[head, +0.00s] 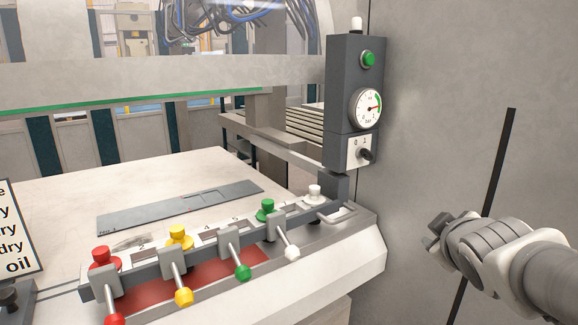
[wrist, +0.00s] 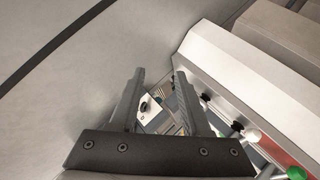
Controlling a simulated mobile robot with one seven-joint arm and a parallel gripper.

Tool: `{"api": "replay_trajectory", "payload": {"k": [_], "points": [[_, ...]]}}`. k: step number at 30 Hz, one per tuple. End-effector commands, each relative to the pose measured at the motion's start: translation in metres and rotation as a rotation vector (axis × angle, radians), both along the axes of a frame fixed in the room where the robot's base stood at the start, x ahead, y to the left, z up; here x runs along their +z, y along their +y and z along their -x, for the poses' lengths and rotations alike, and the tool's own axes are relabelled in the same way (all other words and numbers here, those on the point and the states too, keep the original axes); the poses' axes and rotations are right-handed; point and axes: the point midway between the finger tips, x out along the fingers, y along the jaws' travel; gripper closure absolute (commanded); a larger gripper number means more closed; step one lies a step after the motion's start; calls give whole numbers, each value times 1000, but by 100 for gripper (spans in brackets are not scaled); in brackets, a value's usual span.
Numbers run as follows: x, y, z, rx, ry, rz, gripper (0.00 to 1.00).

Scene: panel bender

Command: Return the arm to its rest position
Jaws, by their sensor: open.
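My gripper (wrist: 158,100) is in the wrist view with its two dark fingers apart and nothing between them. In the head view my gripper (head: 438,232) and wrist are at the right, in front of the grey wall and to the right of the machine's control panel. It is apart from the levers and the control box. In the wrist view, part of the panel and its knobs show beyond and between the fingers.
A lever panel (head: 215,238) with red, yellow, green and white knobs fronts the machine bed. A dark control box (head: 352,105) with a green button, gauge and rotary switch stands behind it. A flat grey plate (head: 180,205) lies on the bed.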

Motion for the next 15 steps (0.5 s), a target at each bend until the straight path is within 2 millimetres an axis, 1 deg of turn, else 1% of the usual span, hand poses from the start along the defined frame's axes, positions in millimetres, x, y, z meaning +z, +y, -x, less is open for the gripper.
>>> {"api": "replay_trajectory", "payload": {"k": [1, 5, 8, 9, 14, 15], "points": [[-3, 8, 13, -44, 25, -70, 53], [-21, 32, 53, -168, 126, -272, 53], [-37, 57, 87, -244, 219, -418, 53], [-42, 68, 100, -270, 259, -473, 53], [-61, 113, 157, -349, 432, -666, 53], [-65, 125, 172, -364, 479, -708, 53]]}}
